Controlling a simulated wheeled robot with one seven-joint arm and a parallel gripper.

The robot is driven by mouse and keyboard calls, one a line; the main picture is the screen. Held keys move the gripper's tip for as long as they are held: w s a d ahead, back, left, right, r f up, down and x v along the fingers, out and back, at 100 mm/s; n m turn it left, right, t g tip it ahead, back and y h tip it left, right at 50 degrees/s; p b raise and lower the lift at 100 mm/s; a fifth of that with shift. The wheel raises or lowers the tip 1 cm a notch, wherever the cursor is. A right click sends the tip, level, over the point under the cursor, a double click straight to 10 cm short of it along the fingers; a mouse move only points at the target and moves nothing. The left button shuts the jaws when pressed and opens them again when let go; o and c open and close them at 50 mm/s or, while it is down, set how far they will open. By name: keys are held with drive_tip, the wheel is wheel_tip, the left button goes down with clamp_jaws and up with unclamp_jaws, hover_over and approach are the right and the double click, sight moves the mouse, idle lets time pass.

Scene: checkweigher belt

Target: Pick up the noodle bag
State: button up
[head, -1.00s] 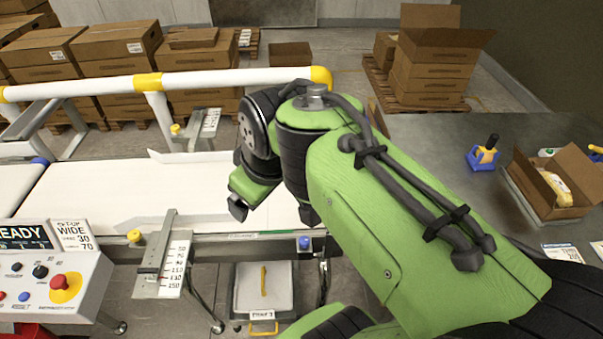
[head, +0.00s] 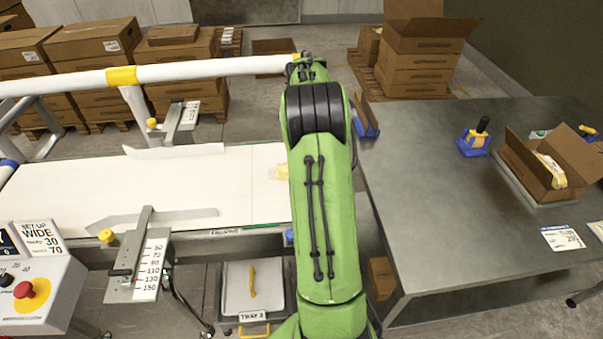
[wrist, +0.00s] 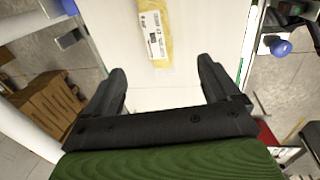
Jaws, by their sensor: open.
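The noodle bag, a yellow pack with a white printed label (wrist: 154,36), lies flat on the white belt in the wrist view, with its far end cut off by the top edge. In the head view, a pale yellow edge of a bag (head: 279,172) shows on the belt just left of my arm, which hides the rest. My gripper (wrist: 162,78) is open and empty in the wrist view. The bag lies ahead of the gap between the fingers, not between them. In the head view my gripper is hidden behind my arm.
A guide rail (head: 122,219) lies along the belt's near side, and a white tube rail (head: 205,70) runs behind it. A grey table (head: 425,165) at right holds an open carton (head: 530,185) with a yellow pack inside.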

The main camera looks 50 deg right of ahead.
drive_tip(key=f, duration=0.3)
drive_tip(key=w+f, duration=0.1)
drive_tip(key=f, duration=0.2)
drive_tip(key=d+f+b, duration=0.1)
drive_tip(key=f, duration=0.2)
drive_tip(key=shift+w, duration=0.15)
drive_tip(key=f, duration=0.3)
drive_tip(key=w+d+f, duration=0.1)
drive_tip(key=f, duration=0.1)
drive_tip(key=shift+f+b, duration=0.15)
drive_tip(key=shift+b, duration=0.15)
drive_tip(key=shift+a, duration=0.1)
drive_tip(key=shift+c, duration=0.4)
drive_tip(key=c, duration=1.2)
